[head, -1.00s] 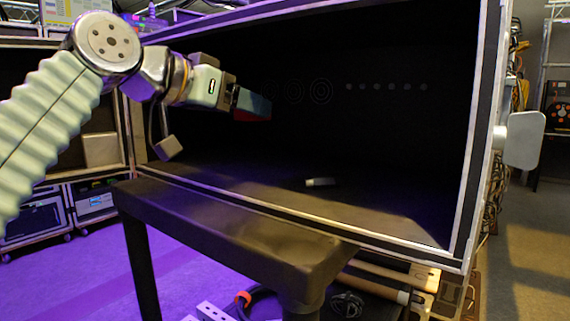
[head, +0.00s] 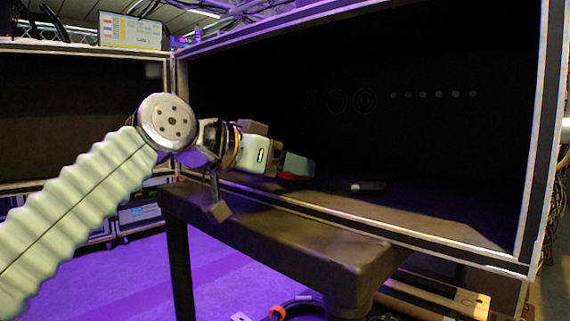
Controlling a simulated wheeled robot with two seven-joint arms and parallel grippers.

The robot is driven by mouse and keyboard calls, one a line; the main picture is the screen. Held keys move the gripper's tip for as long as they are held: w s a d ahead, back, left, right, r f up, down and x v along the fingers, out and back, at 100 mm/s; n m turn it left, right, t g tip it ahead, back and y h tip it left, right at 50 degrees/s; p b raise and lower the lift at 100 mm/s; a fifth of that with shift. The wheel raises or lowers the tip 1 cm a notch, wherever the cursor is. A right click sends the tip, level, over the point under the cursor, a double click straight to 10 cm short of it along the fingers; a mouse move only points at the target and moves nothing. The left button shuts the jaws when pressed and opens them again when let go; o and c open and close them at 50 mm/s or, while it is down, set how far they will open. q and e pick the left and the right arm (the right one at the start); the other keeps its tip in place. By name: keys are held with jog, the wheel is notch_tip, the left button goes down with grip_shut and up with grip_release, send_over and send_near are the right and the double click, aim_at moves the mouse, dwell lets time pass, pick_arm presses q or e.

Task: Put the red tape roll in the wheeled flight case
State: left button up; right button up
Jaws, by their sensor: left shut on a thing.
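My left gripper (head: 300,165) reaches from the left into the open front of a large dark case (head: 400,252) with pale metal edges. It is shut on the red tape roll (head: 290,176), of which only a small red strip shows below the fingers. The gripper is low, inside the case opening near its left side. I cannot tell whether the roll touches the case floor. Wheels on this case are not visible. My right gripper is not in view.
A small pale cylinder (head: 368,187) lies on the case floor to the right of the gripper. A dark table (head: 280,235) stands in front of the case's lower edge. The rest of the case floor looks clear. Another open case (head: 70,110) stands at the left.

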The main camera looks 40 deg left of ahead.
pick_arm(q)
jog(key=shift+f, duration=0.4)
jog(key=o, duration=1)
jog(key=shift+o, duration=0.2)
jog(key=shift+r, duration=0.1)
jog(key=shift+r, duration=0.3)
jog(key=shift+r+p, duration=0.5)
jog(key=shift+p, duration=0.1)
jog(key=v, duration=1.2)
jog(key=shift+f+b, duration=0.2)
jog(key=shift+b, duration=0.1)
